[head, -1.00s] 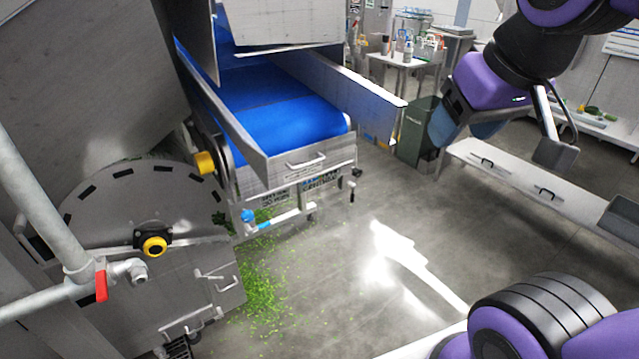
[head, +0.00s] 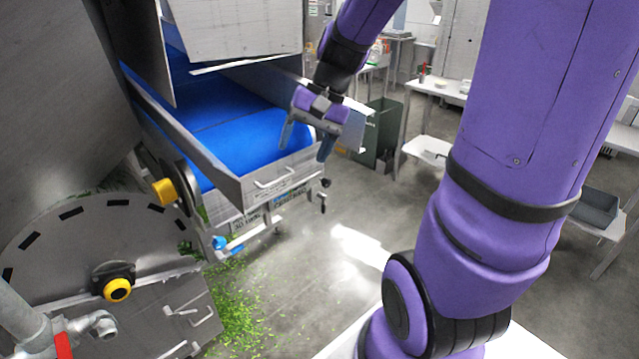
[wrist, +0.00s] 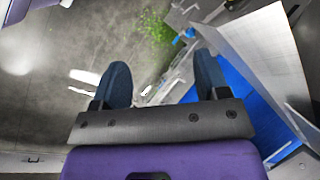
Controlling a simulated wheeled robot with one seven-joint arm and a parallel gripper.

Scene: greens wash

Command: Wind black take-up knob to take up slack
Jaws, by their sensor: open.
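The small black knob (head: 325,183), with a dark handle hanging below it, is at the right front corner of the blue belt conveyor (head: 232,134). My gripper (head: 305,143) is open and empty, its two blue-grey fingers pointing down above the conveyor's front end. It is above and slightly left of the knob in the head view, apart from it. In the wrist view the open fingers (wrist: 162,75) frame the floor and the conveyor's metal end. I cannot make out the knob clearly there.
A round metal hatch with a yellow-ringed knob (head: 118,289) stands at the left. A yellow knob (head: 164,191) and a blue valve (head: 220,243) are by the conveyor. Green scraps (head: 235,300) litter the floor. A dark green bin (head: 378,130) stands behind my gripper.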

